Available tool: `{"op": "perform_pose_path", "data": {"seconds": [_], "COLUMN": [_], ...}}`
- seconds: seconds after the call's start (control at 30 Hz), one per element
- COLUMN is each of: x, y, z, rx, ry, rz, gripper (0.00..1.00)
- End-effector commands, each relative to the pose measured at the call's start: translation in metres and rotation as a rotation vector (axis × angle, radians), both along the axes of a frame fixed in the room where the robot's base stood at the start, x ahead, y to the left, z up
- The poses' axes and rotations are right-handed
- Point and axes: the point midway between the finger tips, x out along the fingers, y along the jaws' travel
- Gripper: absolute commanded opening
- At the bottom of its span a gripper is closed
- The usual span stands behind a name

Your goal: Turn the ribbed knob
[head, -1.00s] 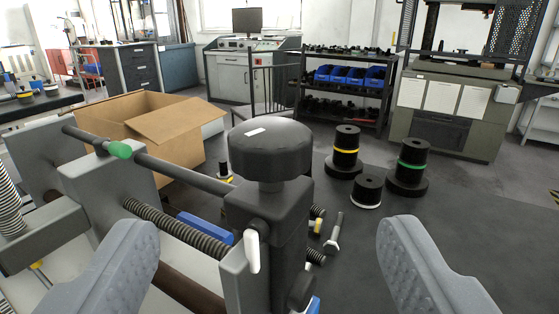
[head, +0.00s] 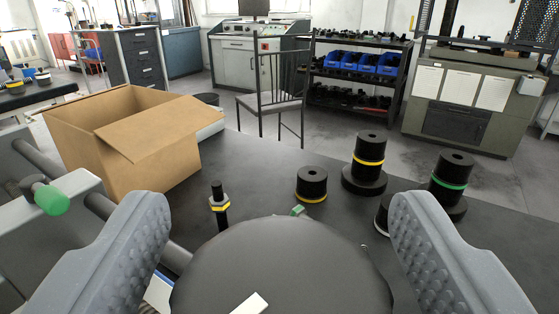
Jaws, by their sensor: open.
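The ribbed knob (head: 290,262) is a large dark round cap with a white mark on its top. It fills the bottom centre of the view, and its lower edge is cut off. My gripper (head: 285,215) is open, with one grey ribbed finger on the left of the knob and one on the right. The left finger appears close to the knob's side, and a gap shows on the right. I cannot tell whether either finger touches it. The knob hides the clamp body beneath it.
A grey frame with a green-tipped rod (head: 50,199) is at left. An open cardboard box (head: 150,175) stands behind it. Black cylinders with a yellow band (head: 367,165) and a green band (head: 452,180) stand at right, with a shorter one (head: 312,185) nearer. Bare dark tabletop lies between.

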Motion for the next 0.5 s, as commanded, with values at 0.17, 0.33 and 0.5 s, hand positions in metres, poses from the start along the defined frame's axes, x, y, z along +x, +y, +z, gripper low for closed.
{"op": "perform_pose_path", "data": {"seconds": [0.17, 0.33, 0.5], "x": [0.0115, 0.0144, 0.0142], "y": [-0.0017, -0.0017, -0.0015], "z": [0.002, 0.0019, 0.0017], "rx": [0.001, 0.0, 0.0], "ry": [-0.005, -0.004, -0.003], "rz": [-0.002, -0.001, -0.001], "gripper": [0.69, 0.69, 0.69]}}
